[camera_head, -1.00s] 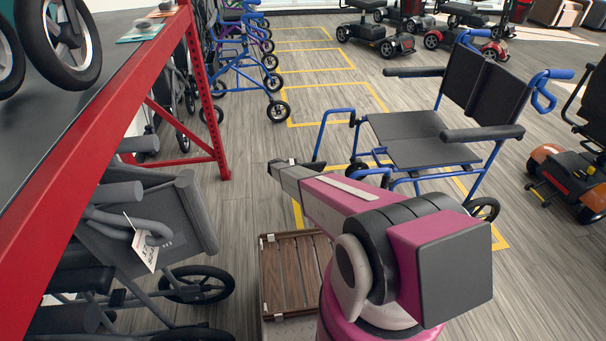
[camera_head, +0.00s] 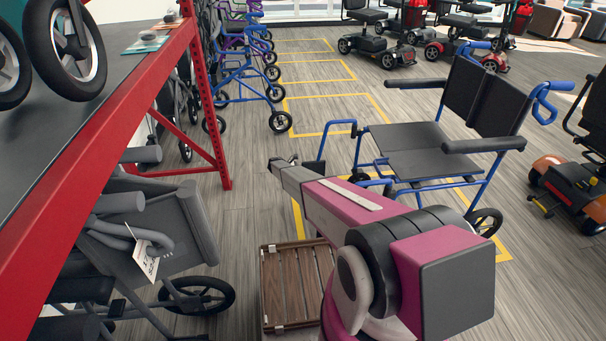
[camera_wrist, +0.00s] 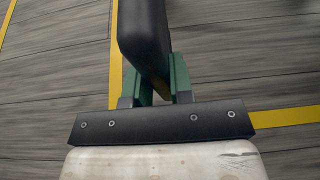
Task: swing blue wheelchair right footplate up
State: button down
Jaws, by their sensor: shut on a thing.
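The blue wheelchair (camera_head: 408,152) stands to the right of centre in the head view, its seat and backrest dark and its front toward the left. The blue front hanger (camera_head: 335,124) on its far side runs down toward my gripper (camera_head: 284,162). In the wrist view my gripper (camera_wrist: 156,88) has green fingers on both sides of a dark plate (camera_wrist: 144,32), which looks like the right footplate, and is shut on it. The plate appears on edge, steeply tilted. In the head view the grip is small and partly hidden by my arm.
A red-framed shelf (camera_head: 110,135) runs along the left. A grey rollator (camera_head: 150,235) stands below it. A slatted wooden platform (camera_head: 290,290) lies low near my arm. An orange scooter (camera_head: 577,185) stands at the right.

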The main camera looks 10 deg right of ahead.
jog(key=shift+f, duration=0.1)
jog(key=c, duration=1)
grip_release()
jog(key=shift+a, duration=0.1)
jog(key=v, duration=1)
jog(key=shift+a+r, duration=0.2)
jog(key=shift+r, duration=0.05)
jog(key=shift+w, duration=0.1)
